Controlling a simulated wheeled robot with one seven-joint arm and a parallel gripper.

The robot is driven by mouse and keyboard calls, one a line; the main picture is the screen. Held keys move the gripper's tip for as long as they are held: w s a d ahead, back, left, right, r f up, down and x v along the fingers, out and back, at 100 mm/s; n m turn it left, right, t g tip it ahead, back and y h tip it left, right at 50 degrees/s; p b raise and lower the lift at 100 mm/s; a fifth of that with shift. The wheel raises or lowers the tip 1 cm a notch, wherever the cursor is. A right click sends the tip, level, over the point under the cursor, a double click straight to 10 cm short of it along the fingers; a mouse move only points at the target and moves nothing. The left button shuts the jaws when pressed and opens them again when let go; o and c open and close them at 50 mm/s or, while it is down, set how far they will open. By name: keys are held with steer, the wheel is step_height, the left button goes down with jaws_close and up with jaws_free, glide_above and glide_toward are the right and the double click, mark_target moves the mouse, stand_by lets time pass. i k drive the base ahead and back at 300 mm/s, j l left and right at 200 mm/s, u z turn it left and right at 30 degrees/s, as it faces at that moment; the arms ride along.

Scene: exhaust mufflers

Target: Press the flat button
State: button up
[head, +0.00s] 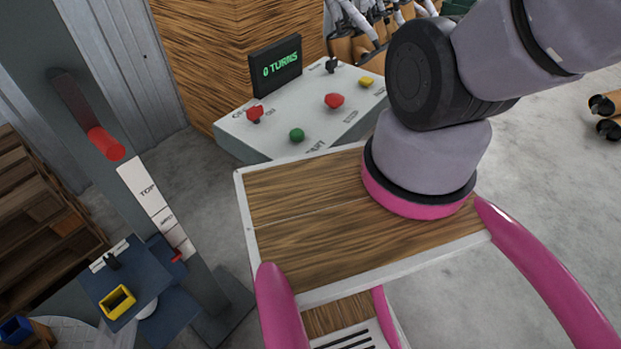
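A light grey control panel (290,110) stands ahead of me with a sloped top. It carries a red knob or button (255,114) at the left, a green button (296,134) at the front, a larger red button (334,100) near the middle, a yellow button (366,82) at the far right and a small black switch (331,65) at the back. I cannot tell surely which one is the flat button. The labels are too small to read fully.
A grey post (150,200) with a red lever (105,143) and a blue shelf (123,283) holding a yellow box (117,302) stand left. Wooden pallets (40,215) are far left.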

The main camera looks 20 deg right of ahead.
mark_target(296, 135)
steer(key=l+u, duration=0.2)
steer(key=l, duration=0.2)
steer(key=k+l+u, duration=0.15)
steer(key=l, duration=0.25)
steer(key=l+u, duration=0.2)
steer(key=l, duration=0.25)
steer(key=k+l+u, duration=0.2)
steer(key=l, duration=0.15)
steer(key=l+u, duration=0.2)
steer(key=l, duration=0.2)
steer(key=k+l+u, duration=0.15)
steer(key=l, duration=0.2)
steer(key=u, duration=1.15)
